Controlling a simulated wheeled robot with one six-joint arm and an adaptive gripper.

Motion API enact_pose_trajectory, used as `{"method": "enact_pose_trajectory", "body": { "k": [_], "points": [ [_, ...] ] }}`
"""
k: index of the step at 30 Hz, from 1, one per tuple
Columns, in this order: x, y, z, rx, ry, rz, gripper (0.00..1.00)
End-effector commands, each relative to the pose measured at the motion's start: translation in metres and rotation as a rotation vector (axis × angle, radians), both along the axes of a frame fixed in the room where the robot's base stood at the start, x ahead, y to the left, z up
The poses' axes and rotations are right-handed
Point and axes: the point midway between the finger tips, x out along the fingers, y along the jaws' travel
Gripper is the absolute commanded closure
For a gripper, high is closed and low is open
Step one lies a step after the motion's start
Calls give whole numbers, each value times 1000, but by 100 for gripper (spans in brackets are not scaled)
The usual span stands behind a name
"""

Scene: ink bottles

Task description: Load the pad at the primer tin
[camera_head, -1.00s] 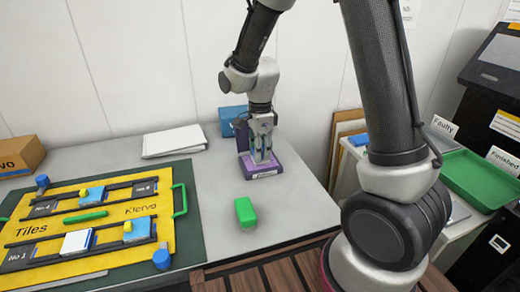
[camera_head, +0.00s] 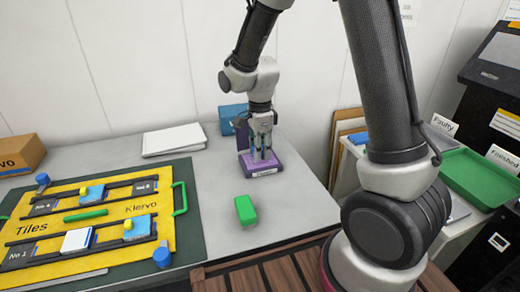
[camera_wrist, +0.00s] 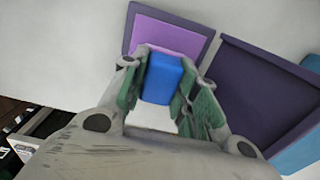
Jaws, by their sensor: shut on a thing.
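The primer tin is a low purple tray (camera_head: 263,168) at the back right of the table, with a label on its front. A dark purple upright panel, seemingly its lid (camera_head: 242,134), stands behind it. In the wrist view the tin's lilac inside (camera_wrist: 170,32) and the dark panel (camera_wrist: 265,85) show. My gripper (camera_head: 263,157) points down over the tin, its green-lined fingers shut on a blue block (camera_wrist: 162,78), seemingly the pad. Its underside is hidden, so I cannot tell whether it touches the lilac surface.
A green block (camera_head: 245,210) lies in front of the tin. A yellow tile board (camera_head: 110,222) with tiles, rails and green handles fills the left. White sheets (camera_head: 174,140) lie behind it. A blue box (camera_head: 232,117) stands behind the tin. A green tray (camera_head: 482,178) is at the right.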

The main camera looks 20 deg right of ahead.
Motion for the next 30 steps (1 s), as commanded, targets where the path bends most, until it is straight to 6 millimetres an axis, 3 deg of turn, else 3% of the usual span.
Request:
{"method": "enact_pose_trajectory", "body": {
  "k": [7,30],
  "points": [
    [0,0,3,0,1,0,89],
    [0,0,67,0,1,0,89]
  ]
}}
